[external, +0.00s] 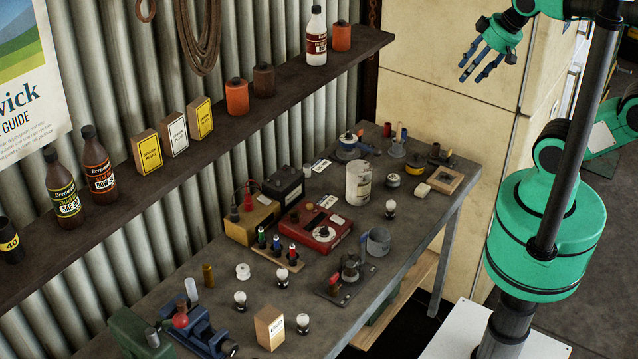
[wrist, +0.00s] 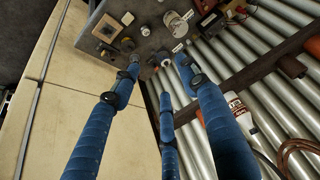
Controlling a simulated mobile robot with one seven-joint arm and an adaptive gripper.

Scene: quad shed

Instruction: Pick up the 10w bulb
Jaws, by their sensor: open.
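Several small white bulbs in dark holders stand on the workbench (external: 225,265) in the external view: a front-left bulb (external: 240,300), a bulb behind it (external: 283,280), a front bulb (external: 303,323) and a bulb at the right (external: 390,208). No wattage marking is readable, so I cannot tell which is the 10w bulb. My gripper (external: 472,65) is raised beyond the far right end of the bench, well apart from the bulbs. In the wrist view, my gripper (wrist: 160,78) has its blue fingers spread, with nothing held between them.
A red meter box (external: 325,240), a pale can (external: 358,182), a blue vise (external: 190,318) and a small carton (external: 269,327) crowd the bench. A shelf (external: 225,125) with bottles and boxes runs above it along the corrugated wall. A pale cabinet (external: 440,90) stands behind.

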